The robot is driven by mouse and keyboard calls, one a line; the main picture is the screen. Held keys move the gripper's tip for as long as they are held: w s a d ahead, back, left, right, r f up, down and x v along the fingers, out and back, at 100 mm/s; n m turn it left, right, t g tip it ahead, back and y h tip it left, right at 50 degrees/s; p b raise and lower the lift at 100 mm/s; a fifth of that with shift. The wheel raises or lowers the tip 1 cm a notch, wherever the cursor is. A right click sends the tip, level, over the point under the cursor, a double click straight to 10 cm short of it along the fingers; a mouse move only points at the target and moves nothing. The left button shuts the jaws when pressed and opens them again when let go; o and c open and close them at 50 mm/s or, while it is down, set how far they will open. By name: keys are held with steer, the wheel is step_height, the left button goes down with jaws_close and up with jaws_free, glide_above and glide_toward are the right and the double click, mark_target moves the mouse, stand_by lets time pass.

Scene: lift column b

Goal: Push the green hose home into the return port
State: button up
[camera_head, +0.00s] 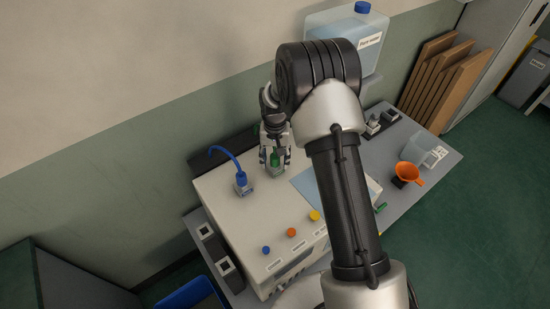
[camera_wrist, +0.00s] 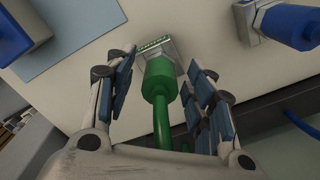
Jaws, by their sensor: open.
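The green hose (camera_wrist: 162,118) has a thick green end fitting (camera_wrist: 160,78) that stands at a silver port block with a green label (camera_wrist: 154,46), the return port. Whether the fitting is fully seated cannot be told. My gripper (camera_wrist: 163,75) is open, with one finger on each side of the fitting and visible gaps to it. In the head view my gripper (camera_head: 275,158) is over the top of the beige machine (camera_head: 217,198), around the green fitting (camera_head: 274,160). My arm hides part of the machine.
A blue hose (camera_head: 226,153) rises from another port to the left; its blue fitting (camera_wrist: 290,26) is near my gripper. A light blue sheet (camera_head: 308,187) lies on the machine. An orange funnel (camera_head: 407,172) and a water tank (camera_head: 345,32) stand to the right and behind.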

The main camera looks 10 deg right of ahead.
step_height(320, 180, up, 12)
stand_by(0.6)
steer(key=shift+r, duration=0.1)
stand_by(0.4)
steer(key=s+r+n+t, duration=0.2)
steer(key=s+r, duration=1.3)
steer(key=r, duration=0.3)
steer(key=s+n+t, duration=0.1)
steer(key=s+t, duration=0.1)
steer(key=s, duration=1.6)
steer(key=shift+r+t, duration=0.3)
